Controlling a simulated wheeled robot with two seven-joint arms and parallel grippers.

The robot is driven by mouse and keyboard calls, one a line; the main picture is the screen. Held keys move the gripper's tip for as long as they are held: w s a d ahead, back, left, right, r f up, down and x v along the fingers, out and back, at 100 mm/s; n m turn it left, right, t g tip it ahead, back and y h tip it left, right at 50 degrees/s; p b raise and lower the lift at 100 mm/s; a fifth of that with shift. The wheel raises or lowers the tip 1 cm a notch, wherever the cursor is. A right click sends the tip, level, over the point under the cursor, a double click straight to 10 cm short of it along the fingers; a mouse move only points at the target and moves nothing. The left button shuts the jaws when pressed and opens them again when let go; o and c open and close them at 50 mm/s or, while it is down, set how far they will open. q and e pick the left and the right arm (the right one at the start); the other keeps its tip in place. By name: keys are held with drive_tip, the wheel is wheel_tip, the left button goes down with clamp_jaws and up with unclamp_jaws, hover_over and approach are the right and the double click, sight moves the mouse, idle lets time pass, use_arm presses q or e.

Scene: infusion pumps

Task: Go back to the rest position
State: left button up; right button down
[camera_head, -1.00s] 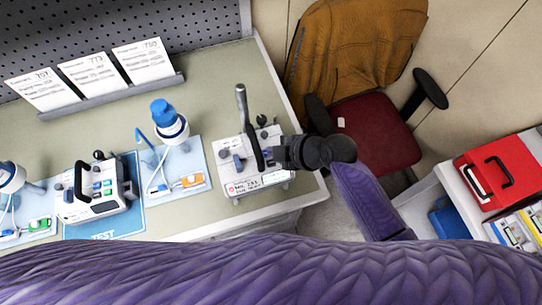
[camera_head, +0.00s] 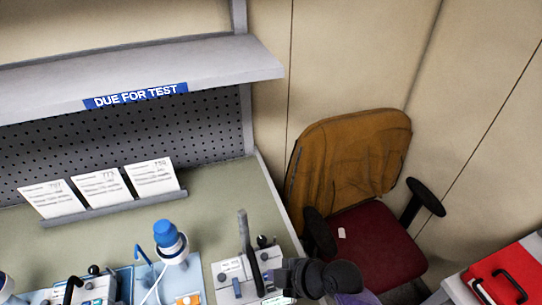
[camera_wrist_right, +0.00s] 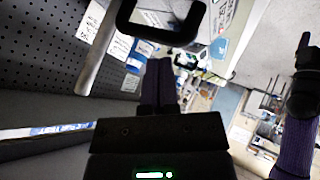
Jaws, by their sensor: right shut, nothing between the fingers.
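My right gripper (camera_head: 280,278) is at the bottom of the head view, beside the right-hand white pump (camera_head: 226,268) with its upright black handle (camera_head: 252,262). In the right wrist view its dark fingers (camera_wrist_right: 160,82) are together with nothing between them. A black handle (camera_wrist_right: 160,38) shows just beyond the fingertips, and I cannot tell whether they touch it. My left gripper is outside the head view. A dark arm end with a purple link (camera_wrist_right: 302,90), apparently my left arm, shows at the right of the wrist view; its jaws are unclear.
A blue-topped white device (camera_head: 170,240) and another pump (camera_head: 92,292) stand left on the bench (camera_head: 210,195). Cards (camera_head: 102,190) lean at the back under a shelf (camera_head: 180,72). A chair (camera_head: 350,160) stands right of the bench, and a red case (camera_head: 515,275) farther right.

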drive_tip(key=s+d+r+m+g+h, duration=0.15)
drive_tip(key=s+d+m+h, duration=0.25)
drive_tip(key=s+d+m, duration=0.4)
drive_tip(key=s+d+r+m+t+h, duration=0.1)
drive_tip(key=s+d+r+m+h, duration=0.3)
drive_tip(key=m, duration=0.5)
drive_tip(key=s+d+f+m+g+b, duration=0.15)
drive_tip(key=f+b, duration=0.55)
drive_tip(key=f, duration=1)
drive_tip(key=s+d+f+n+g+b, duration=0.1)
drive_tip(key=s+f+b, duration=0.4)
drive_tip(key=f, duration=1.3)
drive_tip(key=s+d+f+b, duration=0.1)
drive_tip(key=s+f+b, duration=0.4)
drive_tip(key=f, duration=0.5)
drive_tip(key=s+d+f+g+b, duration=0.1)
drive_tip(key=s+f+b, duration=0.5)
drive_tip(key=f, duration=0.3)
drive_tip(key=shift+s+d+f+b, duration=0.15)
drive_tip(key=shift+s+f+b, duration=0.2)
drive_tip(key=shift+b, duration=0.5)
drive_tip(key=shift+f, duration=0.1)
